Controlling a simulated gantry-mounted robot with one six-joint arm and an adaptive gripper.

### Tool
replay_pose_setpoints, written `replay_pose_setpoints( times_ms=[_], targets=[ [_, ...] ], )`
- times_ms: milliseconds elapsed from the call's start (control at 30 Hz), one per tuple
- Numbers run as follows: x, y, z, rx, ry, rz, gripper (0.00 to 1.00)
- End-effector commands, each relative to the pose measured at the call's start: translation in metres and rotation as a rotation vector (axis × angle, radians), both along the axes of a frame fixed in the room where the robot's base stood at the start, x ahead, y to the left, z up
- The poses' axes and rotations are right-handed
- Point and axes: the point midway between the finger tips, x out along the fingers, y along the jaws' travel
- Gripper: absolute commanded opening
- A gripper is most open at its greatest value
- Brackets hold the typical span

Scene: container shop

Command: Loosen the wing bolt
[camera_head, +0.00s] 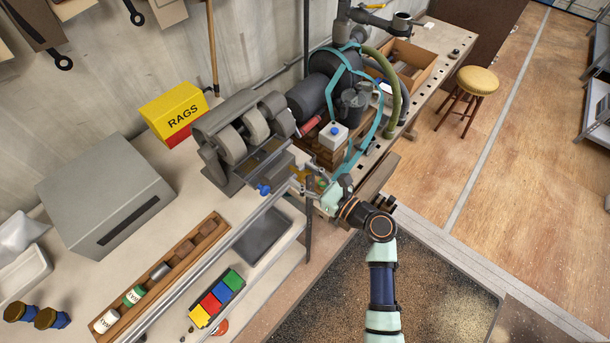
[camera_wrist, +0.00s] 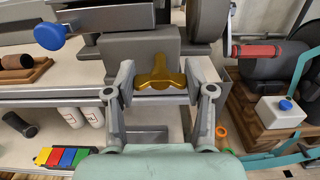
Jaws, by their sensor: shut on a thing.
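The wing bolt (camera_wrist: 160,74) is gold, with rounded lobes, and sits on the front face of a grey block (camera_wrist: 150,45) in the wrist view. My gripper (camera_wrist: 159,82) has one finger at each side of the bolt and is shut on it. The bolt's shaft is hidden behind its head. In the head view my gripper (camera_head: 316,184) is at the bench's front edge, just right of the grey grinder (camera_head: 228,140).
A blue knob (camera_wrist: 50,36) sticks out left of the bolt. A red handle (camera_wrist: 256,51) and a white box with a blue button (camera_wrist: 280,112) are to the right. A grey tray (camera_head: 262,236) and coloured bins (camera_head: 216,298) lie at the front.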

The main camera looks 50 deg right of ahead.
Motion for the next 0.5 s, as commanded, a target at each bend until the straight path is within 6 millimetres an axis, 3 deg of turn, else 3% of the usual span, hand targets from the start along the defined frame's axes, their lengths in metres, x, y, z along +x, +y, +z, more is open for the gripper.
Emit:
replay_pose_setpoints(
  times_ms=[267,500],
  targets=[
    [-0.0001,0.0001,-0.0004,-0.035,-0.002,0.0,0.19],
    [0.0,0.0004,-0.0015,-0.167,-0.011,0.0,0.19]
  ],
)
